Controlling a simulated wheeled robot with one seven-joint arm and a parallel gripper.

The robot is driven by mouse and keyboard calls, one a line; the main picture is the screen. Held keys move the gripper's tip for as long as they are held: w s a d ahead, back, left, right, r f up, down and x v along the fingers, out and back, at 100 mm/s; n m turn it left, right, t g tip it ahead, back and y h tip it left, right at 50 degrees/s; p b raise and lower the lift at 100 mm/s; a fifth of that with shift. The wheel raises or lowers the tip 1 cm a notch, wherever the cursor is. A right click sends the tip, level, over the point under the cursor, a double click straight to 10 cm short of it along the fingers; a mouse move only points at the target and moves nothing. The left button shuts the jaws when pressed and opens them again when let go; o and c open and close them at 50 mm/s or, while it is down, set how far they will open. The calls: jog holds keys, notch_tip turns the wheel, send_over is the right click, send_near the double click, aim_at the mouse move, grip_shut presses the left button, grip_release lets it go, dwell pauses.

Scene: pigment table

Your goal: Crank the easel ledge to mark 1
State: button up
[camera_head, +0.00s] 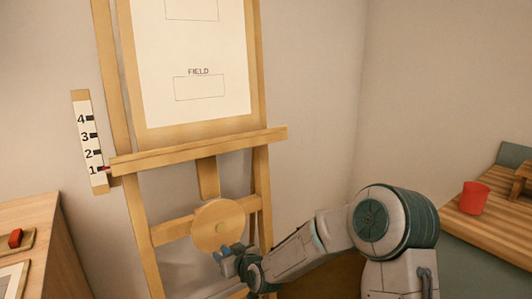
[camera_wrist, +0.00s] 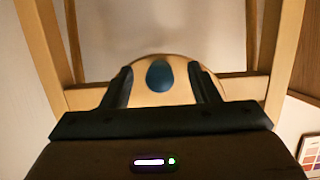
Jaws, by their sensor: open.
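The easel ledge (camera_head: 200,151) is a wooden bar across the easel, below the board. A small red pointer (camera_head: 105,168) at its left end is level with mark 1 on the white scale (camera_head: 88,140), as far as I can see. The round wooden crank disc (camera_head: 214,222) is below the ledge; it also shows in the wrist view (camera_wrist: 180,92). My gripper (camera_head: 224,252) is at the lower part of the disc. In the wrist view its open fingers (camera_wrist: 160,80) stand either side of the blue crank knob (camera_wrist: 159,75), with gaps at both sides.
A wooden cabinet (camera_head: 45,215) with a small tray and a red block (camera_head: 16,238) stands at the left. A wooden bench (camera_head: 500,225) with a red cup (camera_head: 474,198) is at the right. The easel legs flank the disc.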

jog(key=s+d, duration=0.4)
jog(key=s, duration=0.3)
jog(key=shift+d+r, duration=0.4)
jog(key=shift+r, duration=0.05)
jog(key=shift+s+r, duration=0.1)
jog(key=s+d+r+m+g+h+p, duration=0.1)
jog(key=s+d+r+g+h+p, duration=0.2)
jog(key=d+r+p, duration=0.35)
jog(key=s+d+r+m+g+h+p, duration=0.1)
jog(key=s+d+r+h+p, duration=0.3)
jog(key=s+d+r+p, duration=0.3)
jog(key=s+d+r+m+g+p, duration=0.2)
jog(key=s+d+r+p, duration=0.1)
jog(key=s+r, duration=0.4)
jog(key=s+d+r+m+g+p, duration=0.2)
jog(key=s+d+r+m+p, duration=0.1)
jog(key=s+r, duration=0.4)
jog(key=shift+s+d+r+g+h+p, duration=0.15)
jog(key=shift+s+d+g+h+p, duration=0.35)
jog(key=shift+s+d, duration=0.4)
